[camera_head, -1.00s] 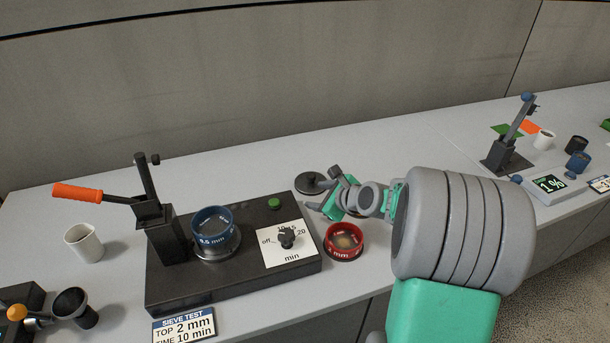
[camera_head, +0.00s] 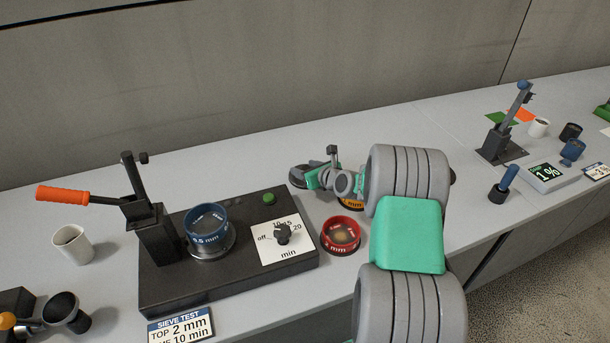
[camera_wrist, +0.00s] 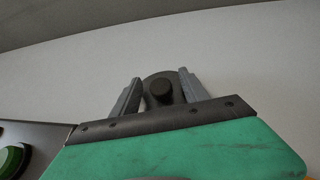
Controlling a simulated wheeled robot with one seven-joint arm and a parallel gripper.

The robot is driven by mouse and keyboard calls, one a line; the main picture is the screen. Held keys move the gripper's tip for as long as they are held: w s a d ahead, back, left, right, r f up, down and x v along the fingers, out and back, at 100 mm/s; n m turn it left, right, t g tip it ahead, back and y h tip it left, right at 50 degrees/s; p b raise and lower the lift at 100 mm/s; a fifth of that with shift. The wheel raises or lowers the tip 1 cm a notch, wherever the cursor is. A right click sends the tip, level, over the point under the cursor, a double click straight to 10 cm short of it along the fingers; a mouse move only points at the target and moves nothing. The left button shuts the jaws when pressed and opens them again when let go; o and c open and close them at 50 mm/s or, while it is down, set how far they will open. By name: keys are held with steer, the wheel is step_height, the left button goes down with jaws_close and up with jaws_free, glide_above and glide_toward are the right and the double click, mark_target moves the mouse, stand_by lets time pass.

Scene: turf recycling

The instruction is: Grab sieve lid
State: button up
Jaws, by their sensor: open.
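The sieve lid (camera_head: 298,176) is a dark round disc on the bench behind the black machine's right end, partly hidden by my gripper in the head view. In the wrist view the lid (camera_wrist: 162,90) shows its round knob between the two fingers. My gripper (camera_wrist: 158,92) is open, with one grey finger on each side of the knob. Small gaps seem to show between the fingers and the knob, so I cannot see contact. In the head view my gripper (camera_head: 309,178) is low at the lid.
The black shaker base (camera_head: 170,285) holds a blue sieve (camera_head: 208,230), a dial and a green button (camera_head: 268,198). A red sieve (camera_head: 341,235) stands to its right, in front of my gripper. An orange-yellow sieve (camera_head: 350,204) is partly hidden behind my arm. The bench behind the lid is clear.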

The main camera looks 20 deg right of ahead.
steer(key=shift+c, duration=0.5)
jaws_close()
